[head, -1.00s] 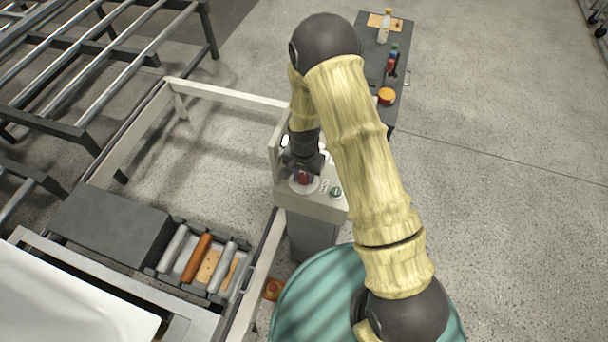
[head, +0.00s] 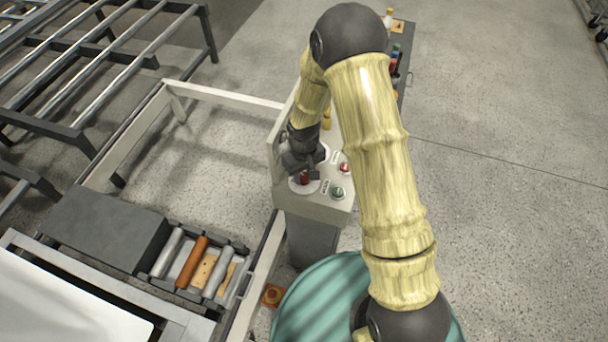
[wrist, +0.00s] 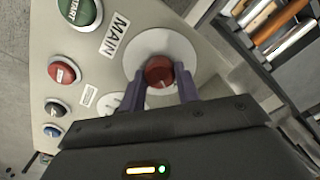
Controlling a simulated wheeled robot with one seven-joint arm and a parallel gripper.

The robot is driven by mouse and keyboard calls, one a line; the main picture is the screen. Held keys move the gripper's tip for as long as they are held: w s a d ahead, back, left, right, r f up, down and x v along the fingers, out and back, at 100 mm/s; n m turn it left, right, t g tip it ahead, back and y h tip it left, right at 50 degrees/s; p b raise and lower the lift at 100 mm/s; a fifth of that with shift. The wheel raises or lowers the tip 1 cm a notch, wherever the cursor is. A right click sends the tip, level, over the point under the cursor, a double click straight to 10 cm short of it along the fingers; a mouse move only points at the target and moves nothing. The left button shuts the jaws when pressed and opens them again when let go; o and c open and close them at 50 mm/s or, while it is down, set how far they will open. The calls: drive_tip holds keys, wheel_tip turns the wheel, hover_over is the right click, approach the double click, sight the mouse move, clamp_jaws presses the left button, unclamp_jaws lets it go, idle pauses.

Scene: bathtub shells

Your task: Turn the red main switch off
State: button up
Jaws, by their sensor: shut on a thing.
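The red main switch (wrist: 159,72) is a round red knob on a pale disc, beside a label reading MAIN in the wrist view. My gripper (wrist: 160,88) has its two fingers on either side of the knob and is shut on it.
A tray of rollers (head: 245,262) is at lower left. A dark bench (head: 404,65) stands behind the box. Floor to the right is clear.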

sight(303, 175)
drive_tip(key=n, duration=0.5)
drive_tip(key=shift+w+a+r+n+b, duration=0.1)
drive_tip(key=shift+a+n+b, duration=0.05)
drive_tip(key=shift+n+b, duration=0.15)
idle(0.4)
drive_tip(key=o, duration=1)
wheel_tip(303, 175, up, 17)
drive_tip(key=shift+r+b, duration=0.2)
drive_tip(key=shift+b, duration=0.95)
